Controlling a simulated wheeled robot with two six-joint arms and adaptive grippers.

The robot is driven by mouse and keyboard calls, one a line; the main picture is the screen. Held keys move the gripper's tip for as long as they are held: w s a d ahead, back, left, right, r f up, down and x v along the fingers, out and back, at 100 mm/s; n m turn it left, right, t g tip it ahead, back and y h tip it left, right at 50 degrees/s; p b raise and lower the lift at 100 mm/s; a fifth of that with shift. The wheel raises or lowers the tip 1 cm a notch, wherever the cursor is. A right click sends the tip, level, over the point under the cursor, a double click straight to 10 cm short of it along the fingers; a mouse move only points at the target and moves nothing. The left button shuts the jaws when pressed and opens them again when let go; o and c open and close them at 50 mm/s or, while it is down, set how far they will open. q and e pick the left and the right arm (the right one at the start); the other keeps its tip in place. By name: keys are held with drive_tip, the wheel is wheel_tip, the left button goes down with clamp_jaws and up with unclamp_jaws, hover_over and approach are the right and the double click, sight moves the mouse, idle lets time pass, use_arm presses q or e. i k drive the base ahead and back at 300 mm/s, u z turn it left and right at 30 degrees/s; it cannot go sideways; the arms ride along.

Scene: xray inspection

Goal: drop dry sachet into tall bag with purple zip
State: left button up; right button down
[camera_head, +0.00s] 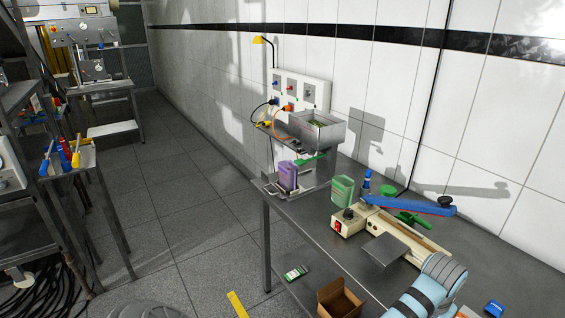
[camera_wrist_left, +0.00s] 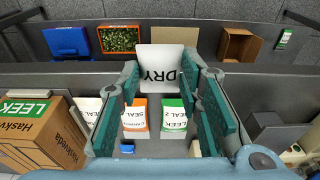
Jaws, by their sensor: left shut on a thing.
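My left gripper (camera_wrist_left: 160,88) has teal pads and is shut on a white sachet marked DRY (camera_wrist_left: 161,66), which stands out beyond the fingertips in the left wrist view. Its print reads upside down. In the head view a purple upright container or bag (camera_head: 287,175) stands by a metal stand at the table's far end; I cannot tell whether it has a zip. A green upright one (camera_head: 342,190) stands nearer. No bag with a clear purple zip shows in the wrist view. My right gripper is not in view.
A sealer with a blue lever (camera_head: 410,204) stands on the grey table. An open cardboard box (camera_wrist_left: 238,45), a blue bin (camera_wrist_left: 67,42) and an orange-rimmed tray (camera_wrist_left: 119,40) line the wrist view's top. Printed packets (camera_wrist_left: 173,113) and a LEEK carton (camera_wrist_left: 40,132) lie nearer.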

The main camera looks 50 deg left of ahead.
sight(285, 174)
drive_tip(key=u, duration=2.8)
drive_tip(key=i, duration=1.85)
drive_tip(key=z, duration=2)
